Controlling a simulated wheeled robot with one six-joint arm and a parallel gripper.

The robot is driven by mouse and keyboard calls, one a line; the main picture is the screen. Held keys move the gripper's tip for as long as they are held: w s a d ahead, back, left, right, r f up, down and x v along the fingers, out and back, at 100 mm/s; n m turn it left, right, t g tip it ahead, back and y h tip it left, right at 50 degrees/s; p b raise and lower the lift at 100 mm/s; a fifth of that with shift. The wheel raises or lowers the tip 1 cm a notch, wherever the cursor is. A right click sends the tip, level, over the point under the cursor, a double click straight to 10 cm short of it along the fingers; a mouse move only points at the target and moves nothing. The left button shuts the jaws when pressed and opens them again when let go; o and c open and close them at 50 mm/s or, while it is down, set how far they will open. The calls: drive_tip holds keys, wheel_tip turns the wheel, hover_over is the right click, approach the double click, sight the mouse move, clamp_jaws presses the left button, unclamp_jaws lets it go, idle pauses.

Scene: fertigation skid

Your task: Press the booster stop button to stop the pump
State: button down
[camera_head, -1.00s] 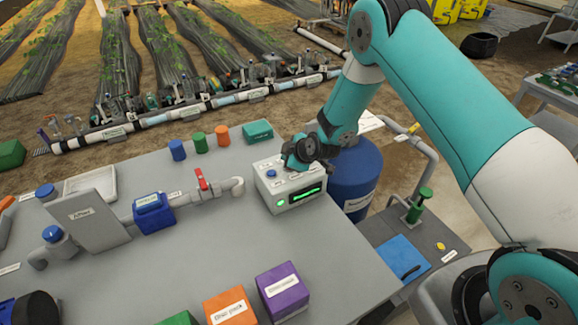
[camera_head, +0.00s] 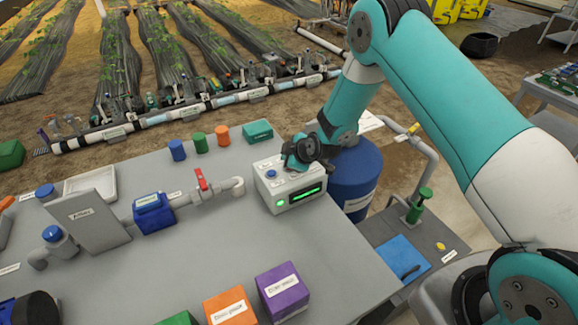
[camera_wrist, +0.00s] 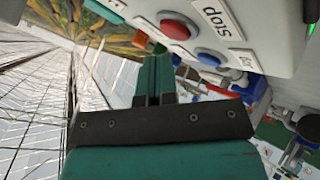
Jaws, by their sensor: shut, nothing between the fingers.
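The grey control box (camera_head: 291,197) stands at the table's back right corner, with a lit green lamp (camera_head: 280,204) and a green display (camera_head: 305,195) on its front. In the wrist view, a red button (camera_wrist: 178,27) sits beside a "Stop" label (camera_wrist: 222,17). A blue button (camera_wrist: 209,57) sits beside another label. My gripper (camera_head: 297,162) is over the box top and hides the red button in the head view. In the wrist view, my gripper (camera_wrist: 156,55) is shut and empty, its tips close to the red button. I cannot tell whether they touch it.
A pipe with a red-handled valve (camera_head: 202,182) lies left of the box. A teal box (camera_head: 257,131) and several small coloured cylinders stand behind it. Purple (camera_head: 283,292) and orange (camera_head: 229,307) boxes stand in front. A blue drum (camera_head: 356,180) stands right of the table.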

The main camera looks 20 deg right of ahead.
drive_tip(key=shift+f+b, duration=0.45)
drive_tip(key=shift+b, duration=0.15)
drive_tip(key=shift+f+b, duration=0.35)
drive_tip(key=shift+b, duration=0.05)
idle(0.7)
drive_tip(key=shift+r, duration=0.2)
drive_tip(key=shift+r+p, duration=0.3)
drive_tip(key=shift+r, duration=0.3)
drive_tip(key=shift+r+p, duration=1.3)
drive_tip(key=shift+r, duration=1.2)
